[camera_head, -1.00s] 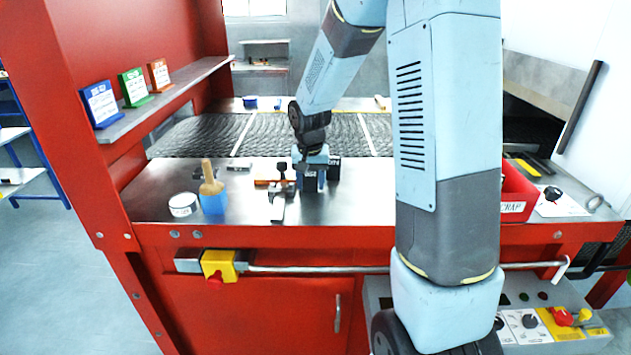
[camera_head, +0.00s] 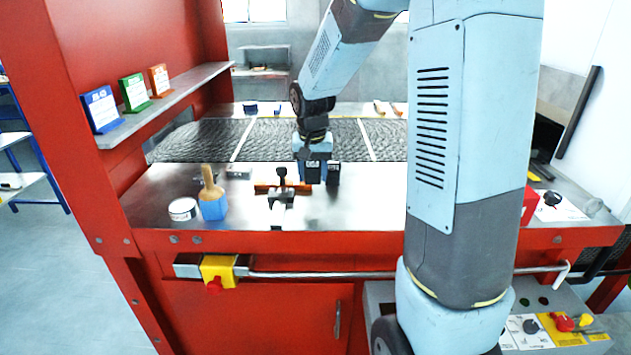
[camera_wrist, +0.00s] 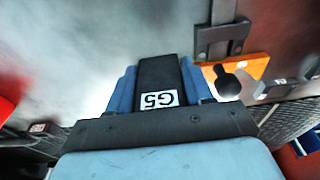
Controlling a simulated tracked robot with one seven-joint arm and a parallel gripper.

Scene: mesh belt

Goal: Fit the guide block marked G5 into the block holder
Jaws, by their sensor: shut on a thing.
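The guide block marked G5 (camera_wrist: 158,85) is dark, with a white label. In the wrist view it sits between the blue fingers of my gripper (camera_wrist: 160,90), which is shut on it. In the head view my gripper (camera_head: 313,165) points down over the bench, with dark shapes at its lower end. Just left of it is an orange fixture with a black knob and a metal piece in front, which looks like the block holder (camera_head: 264,187). The orange part also shows in the wrist view (camera_wrist: 254,67), right of the block. The block is apart from it.
A mesh belt (camera_head: 205,138) runs behind. A red bin (camera_head: 529,205) is mostly hidden by my arm. Bench right of the gripper looks clear.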

